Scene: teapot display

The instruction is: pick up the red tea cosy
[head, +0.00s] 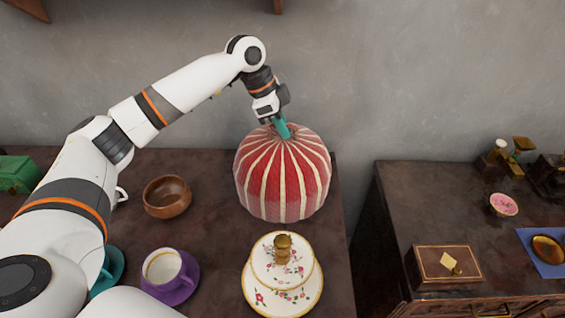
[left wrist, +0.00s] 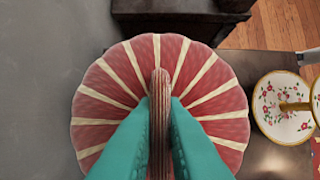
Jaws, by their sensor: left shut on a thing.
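The red tea cosy (head: 284,182), a round dome with cream stripes, is upright at the back right of the left-hand table. It fills the middle of the left wrist view (left wrist: 105,100). My left gripper (head: 283,132) comes down on it from above. In the left wrist view its teal fingers (left wrist: 161,115) are shut on the ridge or loop at the top of the cosy. I cannot tell whether the cosy's bottom touches the table. What is under the cosy is hidden. My right gripper is not in view.
A floral tiered stand (head: 283,285) is close in front of the cosy. A wooden bowl (head: 167,196) and a cup (head: 163,267) on a purple saucer (head: 187,283) are to the left. A gap separates the right-hand cabinet, which holds a wooden box (head: 447,263).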

